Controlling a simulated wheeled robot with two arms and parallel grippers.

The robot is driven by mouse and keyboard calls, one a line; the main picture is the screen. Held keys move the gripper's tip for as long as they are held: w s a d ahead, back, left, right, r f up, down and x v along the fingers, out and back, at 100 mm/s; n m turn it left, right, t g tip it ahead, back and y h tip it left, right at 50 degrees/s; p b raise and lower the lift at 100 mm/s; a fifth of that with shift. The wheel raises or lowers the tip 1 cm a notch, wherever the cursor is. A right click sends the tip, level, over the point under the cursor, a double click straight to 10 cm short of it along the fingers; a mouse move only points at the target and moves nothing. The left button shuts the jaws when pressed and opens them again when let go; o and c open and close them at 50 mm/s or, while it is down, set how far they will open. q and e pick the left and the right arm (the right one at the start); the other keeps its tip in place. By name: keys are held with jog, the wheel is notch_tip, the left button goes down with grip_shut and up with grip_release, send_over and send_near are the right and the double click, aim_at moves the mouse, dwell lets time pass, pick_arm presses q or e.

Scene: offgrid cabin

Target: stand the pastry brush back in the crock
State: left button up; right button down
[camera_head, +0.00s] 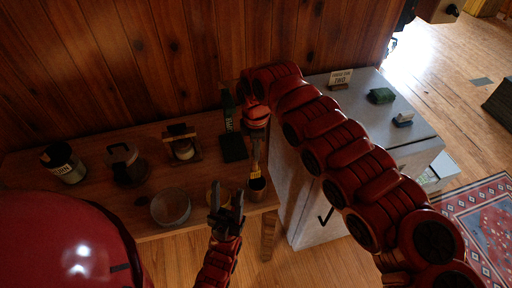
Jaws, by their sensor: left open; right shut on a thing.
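The pastry brush (256,150) is a narrow light-brown shape hanging below my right gripper (255,127). My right gripper is shut on its upper part, at the right end of the wooden shelf. My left gripper (227,200) is open and empty, pointing up in front of the shelf's edge, left of the crock.
The wooden shelf (100,200) also holds a labelled can (63,163), a dark jar (126,165), a small lantern-like stand (183,148), a glass bowl (171,208), a black slab (233,148) and a green bottle (227,104). A pale cabinet (310,200) stands close on the right.

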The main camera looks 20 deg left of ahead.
aim_at(256, 171)
jog(key=shift+f+b, duration=3.35)
jog(key=shift+f, duration=2.2)
jog(key=c, duration=0.7)
grip_release()
